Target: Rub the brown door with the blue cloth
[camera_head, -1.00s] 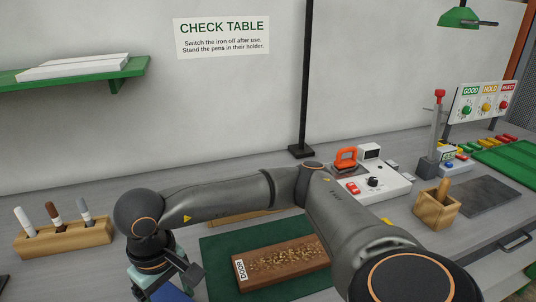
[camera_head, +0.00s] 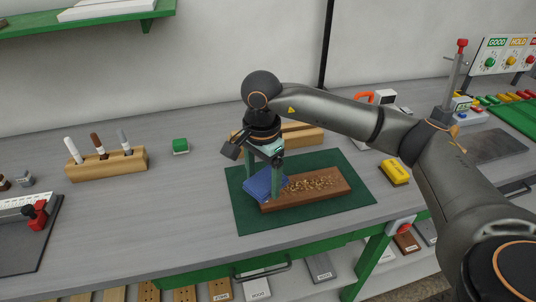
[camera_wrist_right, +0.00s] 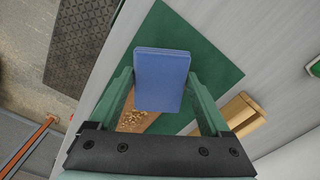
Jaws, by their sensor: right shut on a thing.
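The brown door (camera_head: 330,181) lies flat on a green mat (camera_head: 250,222), with grainy tan crumbs spread along its top. My right gripper (camera_head: 264,184) is shut on the blue cloth (camera_head: 258,188), a folded pad, at the left end of the door. In the right wrist view the blue cloth (camera_wrist_right: 162,80) sits between the fingers and covers part of the door (camera_wrist_right: 139,122). The cloth hides the door's left end and its label. I cannot tell whether the cloth touches the door. My left gripper is not in view.
A wooden block (camera_head: 302,136) lies behind the mat. A yellow item (camera_head: 395,172) lies right of the mat.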

